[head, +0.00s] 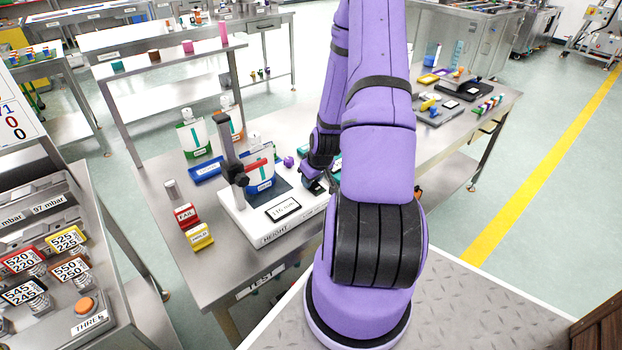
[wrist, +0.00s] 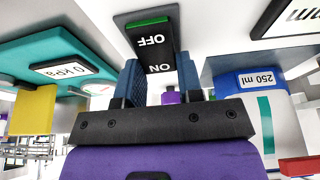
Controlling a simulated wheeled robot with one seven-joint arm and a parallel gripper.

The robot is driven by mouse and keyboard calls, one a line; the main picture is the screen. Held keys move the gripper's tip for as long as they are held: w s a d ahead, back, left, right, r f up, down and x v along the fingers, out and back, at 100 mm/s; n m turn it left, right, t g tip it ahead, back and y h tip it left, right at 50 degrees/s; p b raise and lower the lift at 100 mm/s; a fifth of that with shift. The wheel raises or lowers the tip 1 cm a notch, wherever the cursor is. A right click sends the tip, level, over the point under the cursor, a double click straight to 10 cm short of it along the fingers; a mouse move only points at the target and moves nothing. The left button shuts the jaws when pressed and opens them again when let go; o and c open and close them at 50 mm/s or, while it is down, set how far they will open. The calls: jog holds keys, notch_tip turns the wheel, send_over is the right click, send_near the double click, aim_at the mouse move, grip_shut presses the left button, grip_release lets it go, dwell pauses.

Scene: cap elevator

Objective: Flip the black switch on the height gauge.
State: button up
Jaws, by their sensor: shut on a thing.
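The height gauge (head: 245,222) has a white base, a dark upright column (head: 231,150) and a display that seems to read 116 mm. The black switch (wrist: 151,42) is on a grey plate in the wrist view, with OFF and ON lettering upside down and a green strip at its OFF end. My gripper (wrist: 160,75) has its two blue fingers on either side of the switch's ON end, shut on it. In the head view my gripper (head: 314,184) is low at the gauge's right side, and my arm hides the switch.
Red FAIL (head: 186,214) and yellow (head: 201,238) blocks sit left of the gauge.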

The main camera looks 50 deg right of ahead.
aim_at(320, 190)
dwell(0.3)
jog(key=o, duration=0.9)
jog(key=shift+o, duration=0.2)
jog(key=shift+s+r, duration=0.1)
jog(key=d+v, duration=0.1)
jog(key=v, duration=0.9)
jog(key=shift+s+a+r, duration=0.2)
jog(key=shift+a+r, duration=0.05)
jog(key=shift+a, duration=0.25)
